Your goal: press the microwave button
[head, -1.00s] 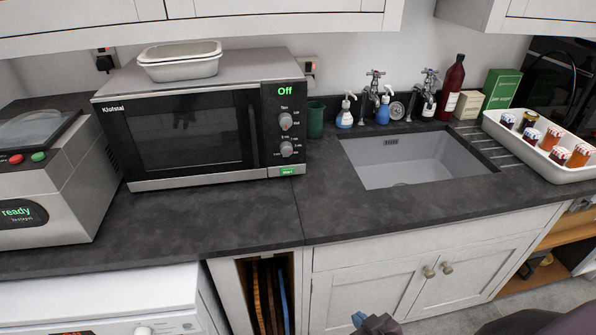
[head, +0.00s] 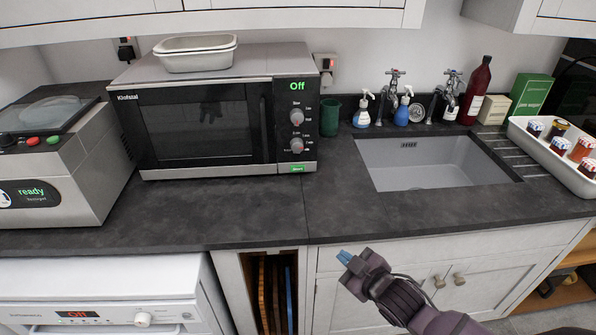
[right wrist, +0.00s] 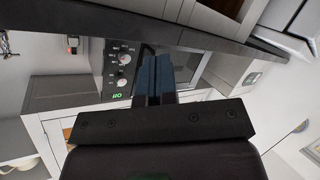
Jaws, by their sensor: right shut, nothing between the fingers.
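The microwave (head: 195,135) stands on the dark counter at the left, with its door closed and a green "Off" display. Its green button (head: 297,168) is at the bottom of the control panel, below two knobs. My right gripper (head: 345,257) is shut and empty, with blue fingertips, in front of the counter's front edge. It is below and to the right of the button, clearly apart from it. The right wrist view shows the shut fingers (right wrist: 153,78) and the microwave panel (right wrist: 121,68) upside down; I cannot make out the button there. My left gripper is not in view.
A grey machine (head: 60,165) with a "ready" screen stands left of the microwave. A green cup (head: 330,117), soap bottles and the sink (head: 435,165) are to the right. The counter in front of the microwave is clear.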

